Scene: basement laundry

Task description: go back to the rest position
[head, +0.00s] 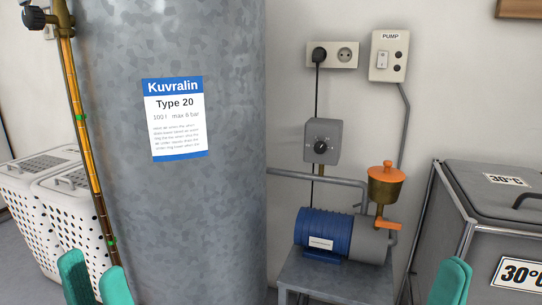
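My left gripper (91,268) shows at the bottom left as two teal fingers with a gap between them, open and with nothing visible in the gap. It appears in front of the lower left of the big grey tank (225,215). My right gripper (454,270) shows at the bottom right, in front of the grey bin (455,215). Its teal fingers overlap in this view, so I cannot tell whether it is open. The rest of both grippers and my arms are out of the picture.
A blue pump (325,232) sits on a grey stand (335,280) between tank and bin, with a brass filler with orange cap (385,185). A sight tube (86,130) runs down the tank. White laundry baskets (55,215) stand left. A pump switch box (389,57) is on the wall.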

